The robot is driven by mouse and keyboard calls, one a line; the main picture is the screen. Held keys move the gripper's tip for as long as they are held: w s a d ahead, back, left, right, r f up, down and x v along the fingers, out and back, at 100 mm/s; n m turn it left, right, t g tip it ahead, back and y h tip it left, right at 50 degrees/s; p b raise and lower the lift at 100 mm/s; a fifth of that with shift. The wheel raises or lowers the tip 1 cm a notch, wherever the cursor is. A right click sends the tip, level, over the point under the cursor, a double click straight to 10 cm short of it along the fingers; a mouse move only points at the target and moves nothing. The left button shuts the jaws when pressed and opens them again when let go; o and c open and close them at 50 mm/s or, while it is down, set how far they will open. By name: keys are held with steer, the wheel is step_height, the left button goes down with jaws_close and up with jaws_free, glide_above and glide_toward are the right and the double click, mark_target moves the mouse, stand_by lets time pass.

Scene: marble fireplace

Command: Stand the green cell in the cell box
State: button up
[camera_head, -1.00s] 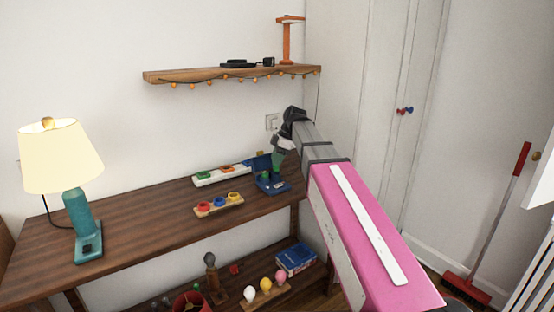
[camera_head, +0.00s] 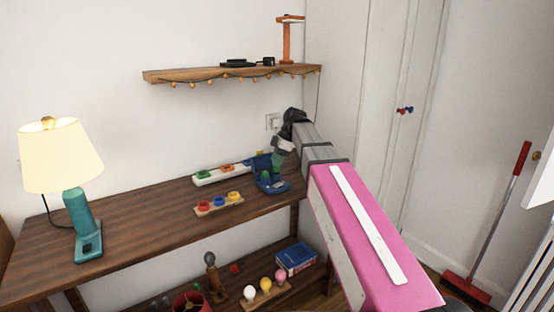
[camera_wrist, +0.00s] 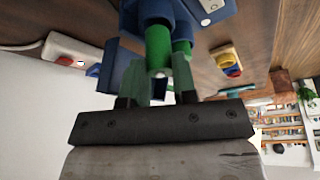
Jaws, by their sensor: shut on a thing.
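The blue cell box (camera_head: 272,187) stands on the table near its right end, with a raised blue part (camera_head: 262,162) behind. In the wrist view my gripper (camera_wrist: 159,78) is shut on the green cell (camera_wrist: 157,42), an upright cylinder with a silver nub at the gripper end. Its far end meets the blue tubes of the cell box (camera_wrist: 175,14); how deep it sits is hidden. Green also shows at the box in the head view.
A white strip with coloured rings (camera_head: 222,175) lies behind, and a wooden block with red, blue and yellow rings (camera_head: 219,205) lies left of the box. A teal lamp (camera_head: 80,215) stands at the left. The table's middle is clear.

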mark_target(277, 171)
steer(key=shift+f, duration=1.55)
steer(key=o, duration=1)
steer(key=v, duration=1)
steer(key=shift+d+r, duration=0.1)
steer(key=shift+r, duration=0.25)
